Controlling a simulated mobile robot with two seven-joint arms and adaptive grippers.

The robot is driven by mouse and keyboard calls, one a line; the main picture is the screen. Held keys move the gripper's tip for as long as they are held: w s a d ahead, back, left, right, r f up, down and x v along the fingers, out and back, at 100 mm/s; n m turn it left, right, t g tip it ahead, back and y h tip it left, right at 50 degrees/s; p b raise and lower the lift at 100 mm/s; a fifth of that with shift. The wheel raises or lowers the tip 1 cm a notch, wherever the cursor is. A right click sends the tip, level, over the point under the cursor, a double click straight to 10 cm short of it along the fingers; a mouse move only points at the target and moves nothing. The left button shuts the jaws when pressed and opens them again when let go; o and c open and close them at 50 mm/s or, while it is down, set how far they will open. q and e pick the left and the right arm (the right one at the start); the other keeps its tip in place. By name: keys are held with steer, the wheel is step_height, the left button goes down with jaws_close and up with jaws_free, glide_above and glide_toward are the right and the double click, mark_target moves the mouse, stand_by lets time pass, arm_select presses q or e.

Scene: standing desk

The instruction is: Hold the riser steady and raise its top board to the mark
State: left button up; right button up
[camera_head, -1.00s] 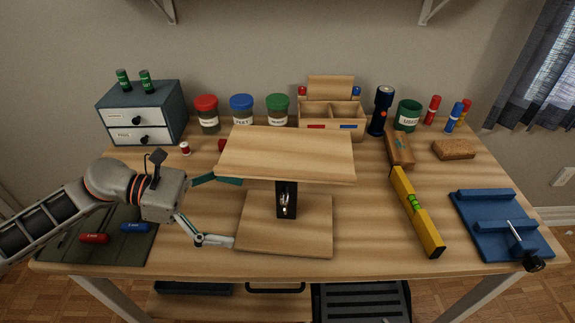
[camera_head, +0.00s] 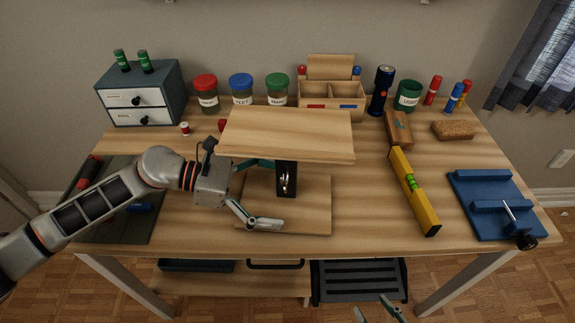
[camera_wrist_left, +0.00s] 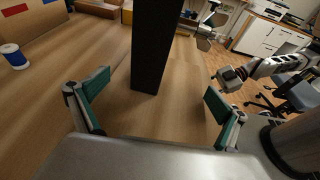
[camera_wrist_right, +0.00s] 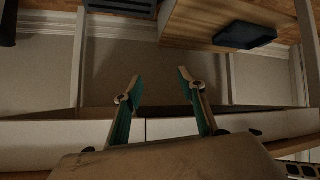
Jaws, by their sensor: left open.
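The wooden riser stands mid-desk, with its tilted-looking top board (camera_head: 288,132) above a flat base board (camera_head: 312,215). A black post (camera_head: 287,175) joins them and carries a small shiny fitting; I cannot make out a mark. My left gripper (camera_head: 263,192) is open beside the post, under the top board's left part. In the left wrist view the post (camera_wrist_left: 158,45) stands ahead between the spread fingers, not touching them. My right gripper (camera_head: 378,312) shows only its fingertips at the bottom edge, in front of the desk. The right wrist view shows its fingers (camera_wrist_right: 160,85) apart and empty.
A yellow level (camera_head: 413,190) and a blue fixture (camera_head: 493,205) lie to the right. A drawer box (camera_head: 142,95), jars and a wooden organizer (camera_head: 332,100) line the back. A dark mat (camera_head: 125,220) lies left under my arm.

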arm_select(q)
steer(key=shift+d, duration=0.35)
